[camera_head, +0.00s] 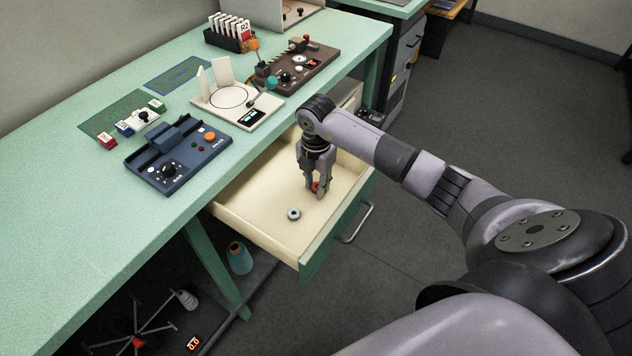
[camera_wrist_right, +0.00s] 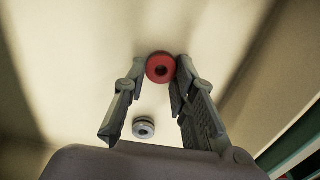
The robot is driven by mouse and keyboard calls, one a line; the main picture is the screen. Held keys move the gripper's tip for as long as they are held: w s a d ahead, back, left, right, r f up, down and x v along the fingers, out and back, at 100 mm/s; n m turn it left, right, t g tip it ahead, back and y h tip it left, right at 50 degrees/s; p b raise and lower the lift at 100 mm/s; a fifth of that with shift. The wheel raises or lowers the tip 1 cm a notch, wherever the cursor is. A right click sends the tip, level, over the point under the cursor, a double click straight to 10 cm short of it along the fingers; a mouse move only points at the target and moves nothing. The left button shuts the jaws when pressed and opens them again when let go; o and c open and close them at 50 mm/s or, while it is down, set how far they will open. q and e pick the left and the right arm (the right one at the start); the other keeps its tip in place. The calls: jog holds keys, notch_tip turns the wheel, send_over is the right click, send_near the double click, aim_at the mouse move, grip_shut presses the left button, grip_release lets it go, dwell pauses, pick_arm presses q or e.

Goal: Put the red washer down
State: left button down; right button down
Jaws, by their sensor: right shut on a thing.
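The red washer (camera_head: 315,187) is between the fingertips of my right gripper (camera_head: 318,191), low inside the open drawer (camera_head: 259,234). I cannot tell whether the washer touches the drawer floor. My left gripper is not in view.
A grey washer (camera_head: 293,214) lies on the drawer floor, also seen in the right wrist view as a grey ring (camera_wrist_right: 143,127). The drawer walls surround the gripper. A blue device (camera_head: 180,158) and a white device (camera_head: 232,106) stand on the green bench (camera_head: 60,230).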

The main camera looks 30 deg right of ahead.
jog(key=c, duration=1.3)
grip_release()
notch_tip(320, 180, up, 12)
jog(key=shift+r+b, duration=0.15)
jog(key=shift+b, duration=0.4)
